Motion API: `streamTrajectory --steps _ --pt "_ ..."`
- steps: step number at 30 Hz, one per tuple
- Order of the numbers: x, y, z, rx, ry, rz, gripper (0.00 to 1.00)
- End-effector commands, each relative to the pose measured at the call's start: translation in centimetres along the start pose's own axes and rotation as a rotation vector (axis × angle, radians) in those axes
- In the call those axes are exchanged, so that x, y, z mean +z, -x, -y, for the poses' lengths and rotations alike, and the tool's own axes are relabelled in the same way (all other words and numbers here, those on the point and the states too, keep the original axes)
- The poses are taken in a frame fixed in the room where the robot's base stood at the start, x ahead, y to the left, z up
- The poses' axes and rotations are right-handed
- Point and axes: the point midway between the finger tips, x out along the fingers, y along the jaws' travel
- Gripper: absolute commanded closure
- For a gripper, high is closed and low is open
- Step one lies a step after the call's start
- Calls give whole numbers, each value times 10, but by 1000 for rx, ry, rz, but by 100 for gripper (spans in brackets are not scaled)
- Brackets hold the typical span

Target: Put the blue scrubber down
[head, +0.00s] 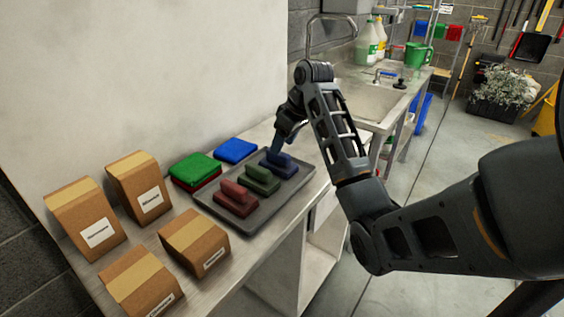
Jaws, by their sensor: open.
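The blue scrubber (280,166) rests at the far right end of a grey tray on the metal counter. Beside it in the same tray (262,211) are a green scrubber (260,181) and a red scrubber (236,200). My gripper (279,148) is open and reaches down right at the blue scrubber's handle. The fingertips are small and dark here, so I cannot tell whether they touch it.
A green pad (196,167) lies on a red pad (207,184), with a blue pad (236,150) behind the tray. Several cardboard boxes (139,188) stand at the left of the counter. A sink (368,100) lies beyond my arm.

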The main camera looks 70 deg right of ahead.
Motion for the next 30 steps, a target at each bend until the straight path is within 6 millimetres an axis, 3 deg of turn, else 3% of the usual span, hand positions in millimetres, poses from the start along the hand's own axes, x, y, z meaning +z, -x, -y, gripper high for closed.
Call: streamTrajectory --steps 12,20,30 --pt "0 -50 -1 -1 -1 -1 45" --pt "0 -53 -1 0 -1 -2 45" --pt "0 -53 -1 -1 -1 -2 75"
